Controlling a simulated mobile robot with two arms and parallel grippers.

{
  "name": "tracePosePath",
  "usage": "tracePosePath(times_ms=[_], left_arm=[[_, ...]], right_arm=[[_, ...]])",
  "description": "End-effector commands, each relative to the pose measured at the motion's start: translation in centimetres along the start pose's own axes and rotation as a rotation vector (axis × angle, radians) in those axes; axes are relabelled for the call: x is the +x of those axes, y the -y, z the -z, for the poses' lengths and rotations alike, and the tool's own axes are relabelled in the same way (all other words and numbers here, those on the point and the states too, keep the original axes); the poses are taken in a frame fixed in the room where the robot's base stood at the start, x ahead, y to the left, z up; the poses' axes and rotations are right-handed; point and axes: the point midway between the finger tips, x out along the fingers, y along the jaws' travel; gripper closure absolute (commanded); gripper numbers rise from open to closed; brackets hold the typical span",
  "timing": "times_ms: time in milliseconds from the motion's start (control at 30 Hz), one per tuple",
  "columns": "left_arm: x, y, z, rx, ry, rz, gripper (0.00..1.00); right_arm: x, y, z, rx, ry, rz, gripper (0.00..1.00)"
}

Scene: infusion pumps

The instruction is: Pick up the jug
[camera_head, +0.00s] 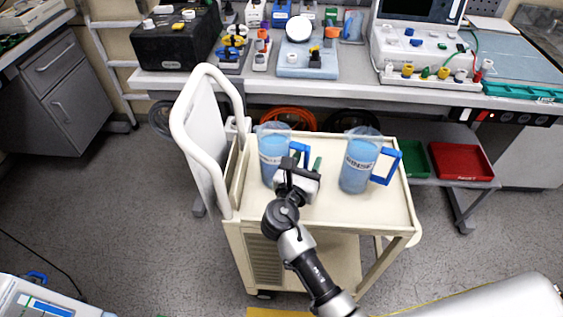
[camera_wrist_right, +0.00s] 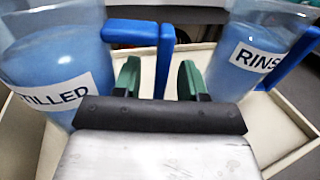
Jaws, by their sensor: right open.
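Two clear jugs with blue liquid and blue handles stand upright on the cream cart. The left jug (camera_head: 273,152) has a label ending in "TILLED" in the right wrist view (camera_wrist_right: 55,50). The right jug (camera_head: 358,165) has a label starting "RINS" in the right wrist view (camera_wrist_right: 262,45). My right gripper (camera_head: 306,163) is open, its green fingers between the jugs. In the right wrist view, the left jug's handle (camera_wrist_right: 164,62) appears in line with the gap between the fingertips (camera_wrist_right: 159,78); contact cannot be told. My left gripper is out of view.
The cart (camera_head: 390,212) has a raised rim and a white push handle (camera_head: 186,130) on its left. Behind it is a workbench (camera_head: 350,92) with equipment. A red bin (camera_head: 462,162) and a green bin (camera_head: 414,160) sit on a lower shelf.

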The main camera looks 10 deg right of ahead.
Motion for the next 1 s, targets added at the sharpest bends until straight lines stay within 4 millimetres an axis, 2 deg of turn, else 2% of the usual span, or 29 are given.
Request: tracePosePath(times_ms=[133,400,1000], left_arm=[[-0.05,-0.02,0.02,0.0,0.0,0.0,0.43],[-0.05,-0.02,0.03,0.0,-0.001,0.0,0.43],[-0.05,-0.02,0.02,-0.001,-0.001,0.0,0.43]], right_arm=[[-0.02,0.01,-0.03,0.0,0.0,0.0,0.6],[-0.05,0.01,-0.03,0.0,0.0,0.001,1.0],[-0.07,0.01,-0.02,0.0,0.0,0.001,1.0]])
